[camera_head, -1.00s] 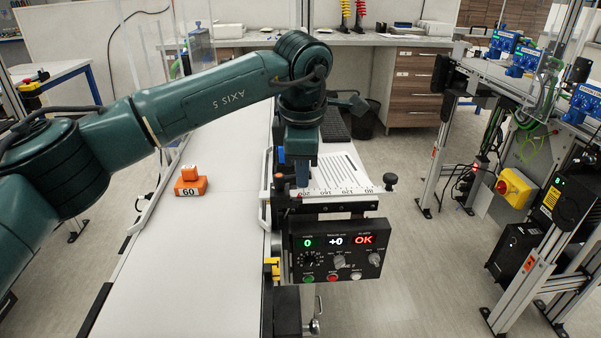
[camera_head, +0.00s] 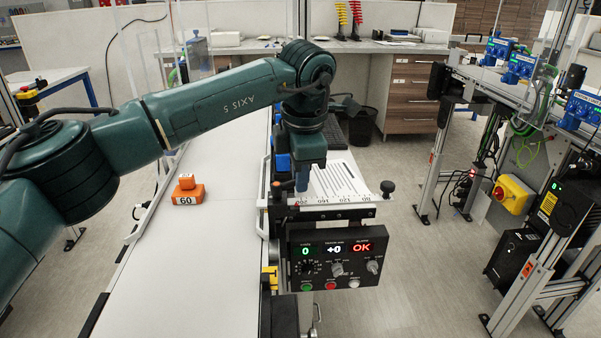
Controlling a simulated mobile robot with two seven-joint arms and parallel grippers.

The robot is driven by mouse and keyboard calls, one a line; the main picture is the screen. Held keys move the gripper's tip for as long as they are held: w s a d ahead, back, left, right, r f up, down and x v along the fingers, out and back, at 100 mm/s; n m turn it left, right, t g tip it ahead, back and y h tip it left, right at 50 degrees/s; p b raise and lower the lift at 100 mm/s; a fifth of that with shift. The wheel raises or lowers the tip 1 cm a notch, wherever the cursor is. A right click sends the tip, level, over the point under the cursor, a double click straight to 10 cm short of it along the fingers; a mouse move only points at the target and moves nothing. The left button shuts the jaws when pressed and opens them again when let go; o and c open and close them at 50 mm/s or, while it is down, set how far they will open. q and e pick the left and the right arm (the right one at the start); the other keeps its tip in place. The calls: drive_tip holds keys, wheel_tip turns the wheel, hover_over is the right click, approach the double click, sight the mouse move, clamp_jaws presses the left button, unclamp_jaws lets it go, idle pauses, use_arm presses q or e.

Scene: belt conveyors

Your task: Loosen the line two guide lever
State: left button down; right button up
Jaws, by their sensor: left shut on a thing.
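A dark knob (camera_head: 388,187) sticks up at the plate's right end, apart from the gripper. The control panel (camera_head: 320,270) below shows a green 0, a white +0 and a red OK. My right gripper is not in view.
The pale conveyor belt (camera_head: 190,250) runs along the left of the plate. Orange blocks marked 60 (camera_head: 187,194) stand at its far left side. A yellow part (camera_head: 270,277) sits beside the panel. Clear floor (camera_head: 420,270) lies to the right.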

use_arm(q)
drive_tip(key=c, duration=1.4)
unclamp_jaws()
drive_tip(key=shift+c, duration=0.2)
drive_tip(key=shift+r, duration=0.1)
wheel_tip(320, 180, up, 13)
drive_tip(key=s, duration=0.2)
drive_tip(key=shift+s+d, duration=0.2)
drive_tip(key=shift+s, duration=0.05)
